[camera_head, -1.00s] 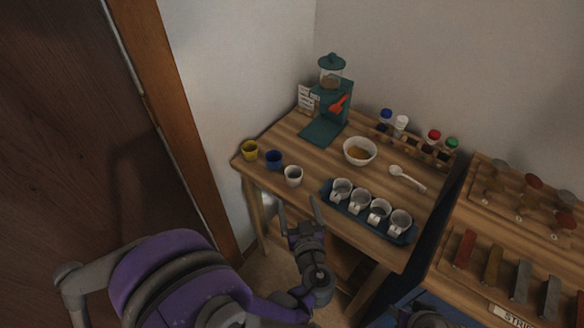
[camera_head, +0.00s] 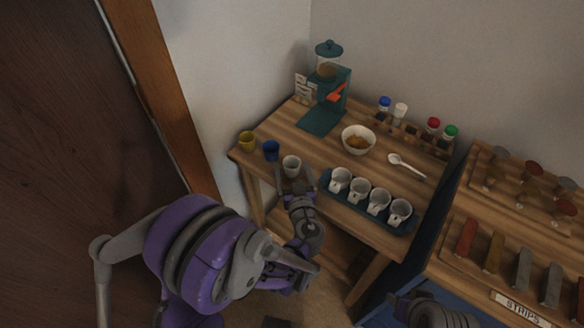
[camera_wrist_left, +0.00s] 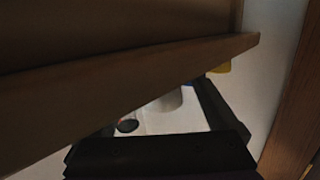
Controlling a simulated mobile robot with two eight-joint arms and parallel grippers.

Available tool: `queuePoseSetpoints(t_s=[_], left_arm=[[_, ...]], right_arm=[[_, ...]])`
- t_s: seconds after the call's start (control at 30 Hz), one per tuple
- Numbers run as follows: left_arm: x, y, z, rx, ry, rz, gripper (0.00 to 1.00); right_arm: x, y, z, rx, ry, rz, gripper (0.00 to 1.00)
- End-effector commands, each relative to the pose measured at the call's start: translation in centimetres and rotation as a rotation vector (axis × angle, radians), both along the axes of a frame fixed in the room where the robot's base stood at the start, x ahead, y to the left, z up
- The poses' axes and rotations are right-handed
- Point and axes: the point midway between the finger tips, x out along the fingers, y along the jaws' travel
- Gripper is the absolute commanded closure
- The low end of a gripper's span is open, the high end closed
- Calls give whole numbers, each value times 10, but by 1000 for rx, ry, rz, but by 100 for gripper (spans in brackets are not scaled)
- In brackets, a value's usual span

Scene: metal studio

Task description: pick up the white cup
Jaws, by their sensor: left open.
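The white cup (camera_head: 291,166) stands upright near the front left edge of the wooden table, right of a blue cup (camera_head: 271,151) and a yellow cup (camera_head: 247,140). My left gripper (camera_head: 296,181) is open at the table's front edge, its fingers pointing toward the white cup, one to each side of its near face. Whether they touch it cannot be told. In the left wrist view the pale cup (camera_wrist_left: 168,101) shows partly between the fingers, much of it hidden by the table edge. My right gripper's fingers do not show.
A dark tray (camera_head: 325,192) with several pale cups is close on the right. Behind are a bowl (camera_head: 358,140), a spoon (camera_head: 407,165), a green dispenser (camera_head: 328,88) and several capped jars. The table's front edge (camera_wrist_left: 130,101) crosses close to the wrist camera.

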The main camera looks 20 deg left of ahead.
Motion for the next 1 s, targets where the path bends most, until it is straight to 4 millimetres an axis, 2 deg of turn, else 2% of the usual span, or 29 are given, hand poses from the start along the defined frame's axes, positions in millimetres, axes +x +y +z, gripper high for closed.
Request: queuePoseSetpoints(t_s=[0.1,0.3,0.7,0.8,1.0], left_arm=[[10,6,-1,0,0,2,8],[11,5,-1,0,0,0,8],[10,5,-1,0,0,0,80],[10,5,-1,0,0,0,95],[10,5,-1,0,0,0,95]], right_arm=[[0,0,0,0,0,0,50],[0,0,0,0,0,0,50],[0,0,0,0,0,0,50],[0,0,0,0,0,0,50],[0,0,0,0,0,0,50]])
